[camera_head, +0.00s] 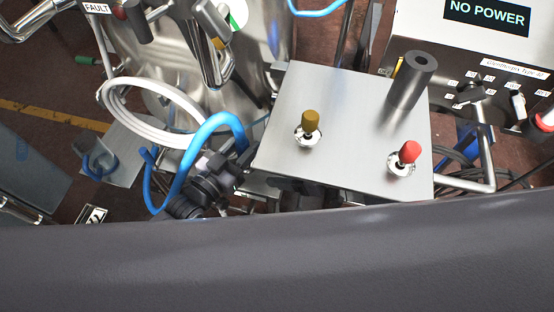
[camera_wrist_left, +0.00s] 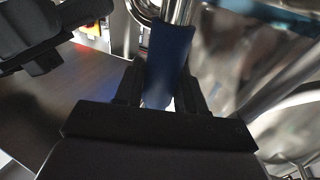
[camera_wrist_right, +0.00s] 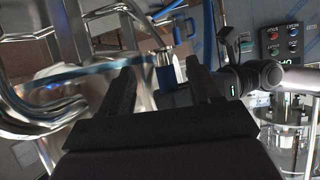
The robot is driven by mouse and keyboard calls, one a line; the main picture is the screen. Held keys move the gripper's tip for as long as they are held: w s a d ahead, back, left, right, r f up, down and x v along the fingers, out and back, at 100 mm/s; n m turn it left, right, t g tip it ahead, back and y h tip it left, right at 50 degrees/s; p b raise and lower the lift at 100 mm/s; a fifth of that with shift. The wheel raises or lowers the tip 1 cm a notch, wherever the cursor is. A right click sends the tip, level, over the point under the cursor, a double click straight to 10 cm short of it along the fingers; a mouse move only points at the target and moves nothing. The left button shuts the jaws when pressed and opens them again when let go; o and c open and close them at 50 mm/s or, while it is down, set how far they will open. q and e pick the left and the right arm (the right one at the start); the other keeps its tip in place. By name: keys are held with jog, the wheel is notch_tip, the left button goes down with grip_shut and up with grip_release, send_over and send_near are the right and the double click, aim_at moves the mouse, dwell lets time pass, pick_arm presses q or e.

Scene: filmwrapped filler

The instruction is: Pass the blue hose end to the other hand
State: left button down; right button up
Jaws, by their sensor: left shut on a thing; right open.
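The blue hose (camera_head: 222,119) arches in the head view beside the steel cabinet, and its end goes down to my left gripper (camera_head: 240,152). In the left wrist view the dark blue hose end (camera_wrist_left: 168,55) stands between the fingers of my left gripper (camera_wrist_left: 160,90), which is shut on it. My right gripper (camera_wrist_right: 160,85) is open in its own wrist view. A blue piece with a bright metal part (camera_wrist_right: 166,77) shows beyond and between its fingertips; I cannot tell whether it is the hose end. The right gripper is not clearly seen in the head view.
A steel cabinet top (camera_head: 283,120) with yellow and red knobs and a dark post stands right of the hose. A white coiled hose (camera_head: 118,88) and a steel tank (camera_head: 270,40) lie behind. Steel pipes (camera_wrist_right: 75,80) crowd the right wrist view's left side.

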pick_arm(q)
jog(key=shift+r, duration=0.1)
pick_arm(e)
jog(key=shift+n+g+y, duration=0.3)
jog(key=shift+n+y, duration=0.3)
jog(key=shift+n, duration=0.1)
jog(key=shift+w+a+f, duration=0.1)
jog(key=shift+w+a, duration=0.5)
jog(key=shift+a, duration=0.7)
jog(key=shift+w+a+f, duration=0.15)
jog(key=shift+w+a, duration=0.4)
jog(key=shift+a, duration=0.8)
jog(key=shift+w+a+f, duration=0.1)
jog(key=shift+w+a, duration=0.5)
jog(key=shift+a, duration=0.7)
grip_shut()
pick_arm(q)
jog(key=c, duration=0.6)
grip_release()
